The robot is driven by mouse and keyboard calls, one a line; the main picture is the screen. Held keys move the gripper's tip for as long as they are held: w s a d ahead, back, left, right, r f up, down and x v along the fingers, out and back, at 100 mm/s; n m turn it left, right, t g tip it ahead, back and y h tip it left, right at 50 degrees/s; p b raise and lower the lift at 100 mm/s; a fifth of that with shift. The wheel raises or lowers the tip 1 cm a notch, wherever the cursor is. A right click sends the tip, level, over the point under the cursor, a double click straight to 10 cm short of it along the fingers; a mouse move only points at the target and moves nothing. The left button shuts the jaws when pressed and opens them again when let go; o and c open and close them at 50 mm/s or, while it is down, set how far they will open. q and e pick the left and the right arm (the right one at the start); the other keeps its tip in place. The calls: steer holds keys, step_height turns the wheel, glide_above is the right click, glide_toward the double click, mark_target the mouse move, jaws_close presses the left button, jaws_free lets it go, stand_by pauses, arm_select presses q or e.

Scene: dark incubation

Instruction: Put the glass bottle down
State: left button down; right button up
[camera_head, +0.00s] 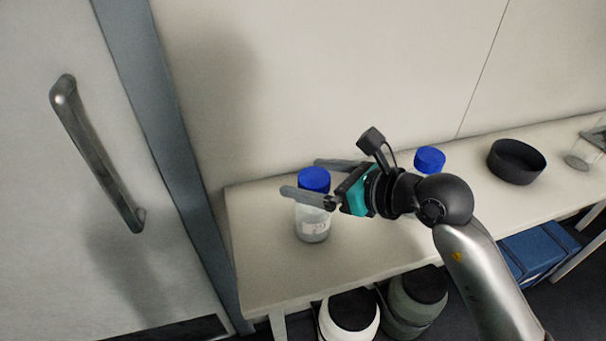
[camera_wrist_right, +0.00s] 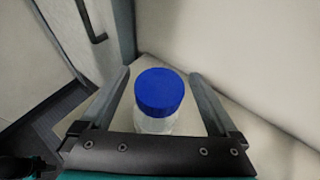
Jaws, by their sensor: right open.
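The glass bottle (camera_head: 313,222) has a blue cap and a pale label, and stands upright on the left end of the table (camera_head: 262,262). My right gripper (camera_head: 318,179) is open, with one finger on each side of the bottle near its cap. In the right wrist view the blue cap (camera_wrist_right: 159,92) sits between the two spread fingers (camera_wrist_right: 163,92), with a gap on both sides. My left gripper is not in view.
Another blue-capped bottle (camera_head: 429,160) stands behind my right wrist, partly hidden. A black bowl (camera_head: 516,163) and a glass vessel (camera_head: 583,156) are farther right. A wall runs behind the table. A door with a metal handle (camera_head: 97,152) is at left. Containers (camera_head: 349,318) stand below.

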steer(key=v, duration=1)
steer(key=shift+s, duration=0.1)
